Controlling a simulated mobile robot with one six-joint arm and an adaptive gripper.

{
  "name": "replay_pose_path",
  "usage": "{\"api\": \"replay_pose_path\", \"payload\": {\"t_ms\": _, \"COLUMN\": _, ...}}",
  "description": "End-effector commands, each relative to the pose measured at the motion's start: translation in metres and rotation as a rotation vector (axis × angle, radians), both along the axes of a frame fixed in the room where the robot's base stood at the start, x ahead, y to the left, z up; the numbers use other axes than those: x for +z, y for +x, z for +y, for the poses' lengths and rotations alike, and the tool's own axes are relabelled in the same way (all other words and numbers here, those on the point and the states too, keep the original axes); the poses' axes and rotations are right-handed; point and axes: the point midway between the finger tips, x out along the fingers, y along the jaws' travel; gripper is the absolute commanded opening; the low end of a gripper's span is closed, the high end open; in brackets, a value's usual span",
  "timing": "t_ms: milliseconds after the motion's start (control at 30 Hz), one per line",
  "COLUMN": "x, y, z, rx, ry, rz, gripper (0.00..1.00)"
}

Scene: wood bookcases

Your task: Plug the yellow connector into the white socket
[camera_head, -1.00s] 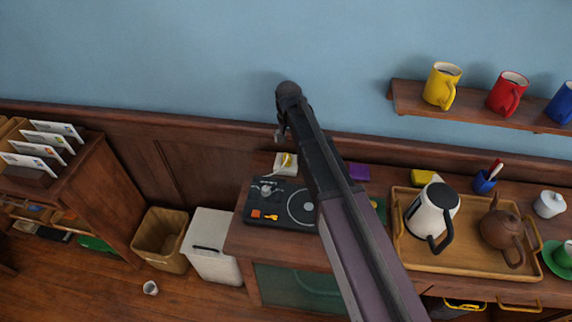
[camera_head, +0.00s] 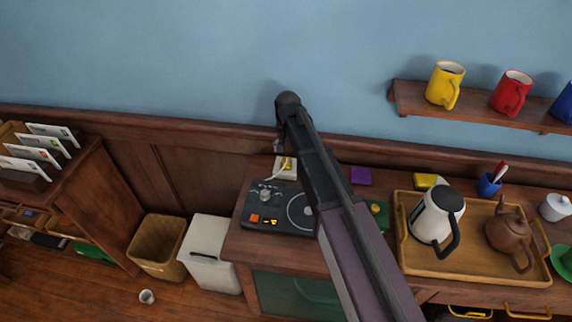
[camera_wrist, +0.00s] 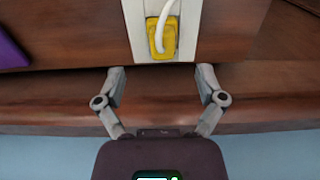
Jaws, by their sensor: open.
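The yellow connector (camera_wrist: 160,42) with a white cable sits against the lower end of the white socket block (camera_wrist: 200,32) in the wrist view. Whether it is seated or only resting there I cannot tell. In the head view the white socket (camera_head: 281,173) stands at the back of the cabinet top, with the yellow connector (camera_head: 288,163) on it. My gripper (camera_wrist: 160,76) is open and empty, its two fingers spread just short of the connector and to either side of it. In the head view my gripper is largely hidden behind my arm.
A black turntable (camera_head: 262,226) is in front of the socket. A purple block (camera_head: 361,176) lies to the right. A wooden tray (camera_head: 404,240) with a kettle (camera_head: 435,214) and teapot (camera_head: 507,230) stands further right. The wall (camera_head: 180,60) is close behind.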

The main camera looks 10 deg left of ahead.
Motion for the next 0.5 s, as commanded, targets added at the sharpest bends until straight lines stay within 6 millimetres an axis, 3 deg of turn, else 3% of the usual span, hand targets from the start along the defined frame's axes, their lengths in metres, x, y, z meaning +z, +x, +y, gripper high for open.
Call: {"api": "replay_pose_path", "payload": {"t_ms": 500, "x": -0.036, "y": 0.002, "z": 0.005, "rx": 0.002, "ry": 0.000, "rz": 0.000, "gripper": 0.89}}
